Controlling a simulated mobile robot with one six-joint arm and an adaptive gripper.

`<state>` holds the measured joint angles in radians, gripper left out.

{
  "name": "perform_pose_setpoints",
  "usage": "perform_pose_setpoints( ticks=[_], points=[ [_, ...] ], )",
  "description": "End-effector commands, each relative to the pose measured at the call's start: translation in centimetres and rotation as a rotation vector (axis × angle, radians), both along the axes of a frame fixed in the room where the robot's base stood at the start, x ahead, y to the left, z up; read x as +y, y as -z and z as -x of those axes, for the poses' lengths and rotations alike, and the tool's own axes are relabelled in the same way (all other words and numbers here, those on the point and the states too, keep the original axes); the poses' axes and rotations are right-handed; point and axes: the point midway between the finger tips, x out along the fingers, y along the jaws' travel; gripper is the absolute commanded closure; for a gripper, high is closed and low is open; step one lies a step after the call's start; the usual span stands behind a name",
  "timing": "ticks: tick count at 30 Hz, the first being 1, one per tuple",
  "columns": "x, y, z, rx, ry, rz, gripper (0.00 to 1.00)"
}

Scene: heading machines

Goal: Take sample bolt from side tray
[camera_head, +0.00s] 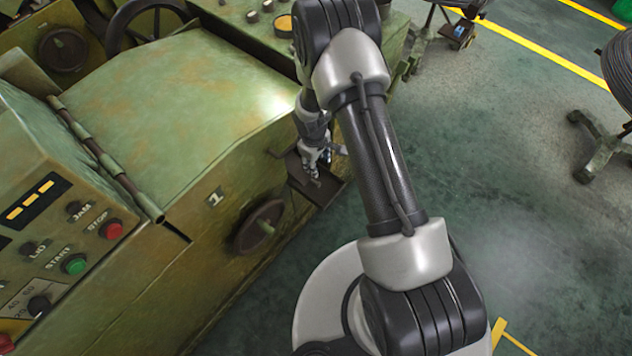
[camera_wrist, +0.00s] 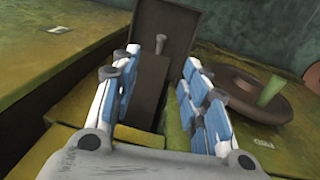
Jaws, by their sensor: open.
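The side tray (camera_head: 328,190) is a dark metal tray on the side of the green machine, partly hidden by my gripper in the head view. It also shows in the wrist view (camera_wrist: 165,22) as a dark plate with a raised part in front. A small grey piece (camera_wrist: 160,44), which looks like the sample bolt, stands upright at the tray between my fingers. My gripper (camera_wrist: 160,68) is open, with its blue-padded fingers on either side of the piece and apart from it. In the head view my gripper (camera_head: 317,160) points down at the tray.
The machine's handwheel (camera_head: 260,226) is left of the tray in the head view and right of it in the wrist view (camera_wrist: 248,92). A control panel (camera_head: 50,240) with buttons is at left. Open floor (camera_head: 500,180) lies to the right.

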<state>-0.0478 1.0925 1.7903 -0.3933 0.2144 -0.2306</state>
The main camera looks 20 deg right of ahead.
Motion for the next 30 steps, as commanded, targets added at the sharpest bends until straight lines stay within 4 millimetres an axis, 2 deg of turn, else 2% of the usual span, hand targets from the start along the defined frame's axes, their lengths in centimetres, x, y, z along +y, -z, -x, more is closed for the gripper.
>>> perform_pose_setpoints(
  ticks=[9, 15, 25, 30],
  points=[
    [-0.5, 6.7, -0.2, 0.005, 0.001, 0.0, 0.59],
    [-0.8, 10.4, -0.4, 0.004, 0.001, 0.0, 0.59],
    [-0.9, 12.5, -0.6, 0.002, 0.001, 0.0, 0.59],
    [-0.9, 15.0, -0.6, 0.004, 0.0, 0.0, 0.59]
  ],
)
